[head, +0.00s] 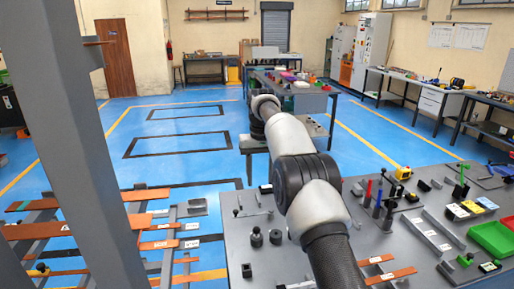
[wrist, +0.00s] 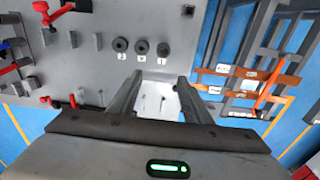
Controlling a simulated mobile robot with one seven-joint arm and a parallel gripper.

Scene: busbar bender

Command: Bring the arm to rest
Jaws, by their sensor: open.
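My arm (head: 300,165) reaches forward over the grey workbench in the head view, bent at a dark joint; my gripper is hidden there. In the wrist view my gripper (wrist: 157,92) points down with its two dark fingers apart. A pale surface shows between the fingers and nothing is held. The grey bench top (wrist: 95,65) lies below and beyond the fingers, with three round black pieces (wrist: 141,46) in a row ahead of the fingertips.
A rack of copper bars (head: 150,195) stands left of the bench; it also shows in the wrist view (wrist: 245,75). Tools, a yellow tape measure (head: 403,173) and a green bin (head: 492,238) are on the bench's right. Blue floor (head: 185,130) is open at the far left.

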